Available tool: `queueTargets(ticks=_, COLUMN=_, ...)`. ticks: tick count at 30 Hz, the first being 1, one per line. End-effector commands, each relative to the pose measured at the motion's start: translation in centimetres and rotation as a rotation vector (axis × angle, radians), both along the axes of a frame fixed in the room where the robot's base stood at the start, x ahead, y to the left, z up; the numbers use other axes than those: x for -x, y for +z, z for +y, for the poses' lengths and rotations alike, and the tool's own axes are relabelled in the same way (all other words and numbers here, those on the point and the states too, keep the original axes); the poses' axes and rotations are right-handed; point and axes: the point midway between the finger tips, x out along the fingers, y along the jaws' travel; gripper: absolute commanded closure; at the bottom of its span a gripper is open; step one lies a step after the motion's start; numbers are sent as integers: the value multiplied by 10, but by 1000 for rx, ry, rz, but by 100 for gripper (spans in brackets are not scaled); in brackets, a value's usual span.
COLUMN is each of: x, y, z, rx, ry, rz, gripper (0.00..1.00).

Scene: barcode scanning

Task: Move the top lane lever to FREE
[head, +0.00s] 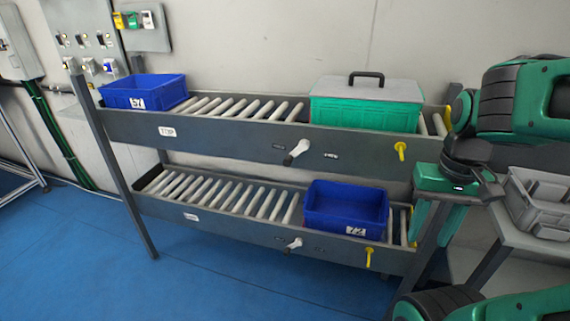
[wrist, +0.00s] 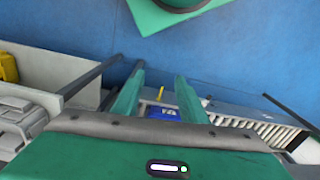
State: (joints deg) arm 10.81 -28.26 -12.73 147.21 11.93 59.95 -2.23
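The top lane lever (head: 297,151) is on the front rail of the upper lane. It is white with a dark end and slants down to the left. Small labels sit beside it; the one to its right (head: 331,155) seems to read FREE, the other is too small to read. The upper rail carries a TOP plate (head: 167,132) at left. My gripper (head: 432,225) hangs at the right end of the rack, right of the lever and apart from it. In the wrist view its two green fingers (wrist: 160,73) are spread, with nothing held between them.
A similar lever (head: 293,245) is on the lower rail. Yellow handles (head: 401,151) stick out right of the levers. A green lidded crate (head: 365,110) and blue bins (head: 144,91) sit on the lanes. A grey table with a tray (head: 540,205) stands right. Floor in front is clear.

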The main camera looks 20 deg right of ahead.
Motion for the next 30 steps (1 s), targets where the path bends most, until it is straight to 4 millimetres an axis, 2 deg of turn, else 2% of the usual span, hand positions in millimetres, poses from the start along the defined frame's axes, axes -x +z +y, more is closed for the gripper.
queueTargets(ticks=8, x=-46, y=-38, z=-6, rx=97, ry=253, rz=110, gripper=61)
queueTargets(ticks=18, x=-111, y=-86, z=-6, rx=354, ry=680, rz=276, gripper=61)
queueTargets(ticks=26, x=-166, y=-104, z=9, rx=631, ry=1043, rz=403, gripper=61)
queueTargets(ticks=30, x=-198, y=-104, z=27, rx=809, ry=1245, rz=471, gripper=61)
